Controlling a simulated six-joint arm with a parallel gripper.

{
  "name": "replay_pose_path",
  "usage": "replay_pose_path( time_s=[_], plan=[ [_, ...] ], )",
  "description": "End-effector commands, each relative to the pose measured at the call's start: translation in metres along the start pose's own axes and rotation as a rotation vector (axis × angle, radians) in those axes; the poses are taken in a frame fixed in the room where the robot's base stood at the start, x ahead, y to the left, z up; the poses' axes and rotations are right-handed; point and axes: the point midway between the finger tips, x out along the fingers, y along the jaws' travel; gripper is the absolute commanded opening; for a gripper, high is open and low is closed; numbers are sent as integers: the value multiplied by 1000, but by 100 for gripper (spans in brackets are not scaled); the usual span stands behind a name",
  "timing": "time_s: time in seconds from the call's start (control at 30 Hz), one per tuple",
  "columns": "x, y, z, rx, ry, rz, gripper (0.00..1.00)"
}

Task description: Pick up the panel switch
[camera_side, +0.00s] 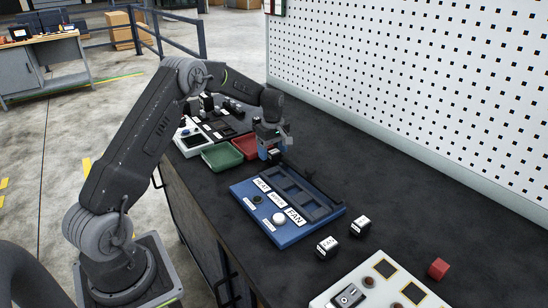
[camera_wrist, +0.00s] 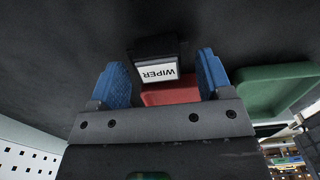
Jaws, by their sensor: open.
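A black panel switch (camera_wrist: 158,60) with a white face marked WIPER shows between my blue fingertips in the wrist view, its label upside down. My gripper (camera_wrist: 163,72) is open, with a gap on each side of the switch. In the side view my gripper (camera_side: 268,148) points down just behind the blue panel, and a small dark block (camera_side: 275,155) shows at its fingertips. Two more switches, one marked FAN (camera_side: 327,246) and another (camera_side: 359,225), stand on the dark bench right of the panel.
The blue panel (camera_side: 248,198) has dark slots, several labels and a white knob (camera_side: 279,219). A red tray (camera_side: 243,146) and a green tray (camera_side: 221,156) sit beside my gripper. A pegboard (camera_side: 420,90) stands behind.

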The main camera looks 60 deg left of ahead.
Motion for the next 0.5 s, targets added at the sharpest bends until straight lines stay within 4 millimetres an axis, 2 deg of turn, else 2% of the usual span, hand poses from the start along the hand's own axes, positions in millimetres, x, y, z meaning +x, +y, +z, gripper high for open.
replay_pose_path(
  time_s=[0.17, 0.5],
  plan=[
    [0, 0, 0, 0, 0, 1, 72],
    [0, 0, 0, 1, 0, 1, 40]
  ],
)
